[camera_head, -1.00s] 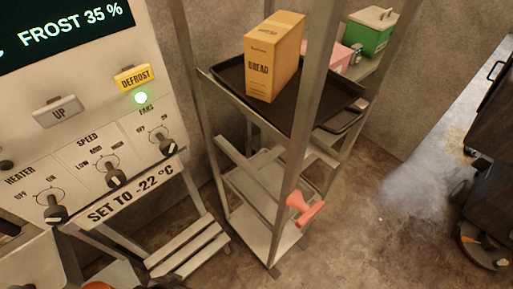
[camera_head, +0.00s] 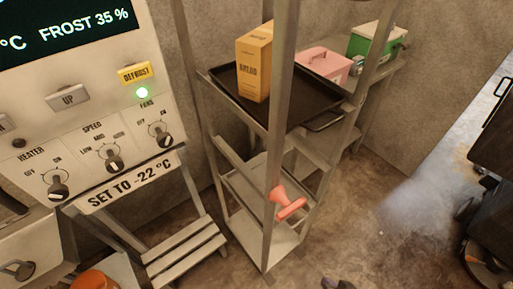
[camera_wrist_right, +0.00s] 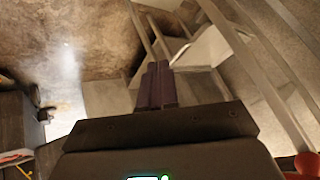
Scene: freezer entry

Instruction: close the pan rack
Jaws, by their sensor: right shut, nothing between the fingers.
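The pan rack (camera_head: 274,130) is a tall grey metal frame in the middle of the head view. A dark pan (camera_head: 222,80) lies on its upper level with a yellow bread box (camera_head: 253,68) standing upright on it. A red handle (camera_head: 289,204) sticks out low on the rack's front post. The tip of my right gripper (camera_head: 338,284) just shows at the bottom edge, right of the rack and apart from it. In the right wrist view its dark fingers (camera_wrist_right: 156,86) are together and empty. Red shows at that view's lower right corner. My left gripper is not in view.
A control panel (camera_head: 80,110) with knobs and a lit green lamp stands left. A slatted step (camera_head: 183,250) is below it. A pink box (camera_head: 318,65) and green box (camera_head: 372,45) sit behind the rack. Floor to the right is open, up to a dark cart (camera_head: 490,215).

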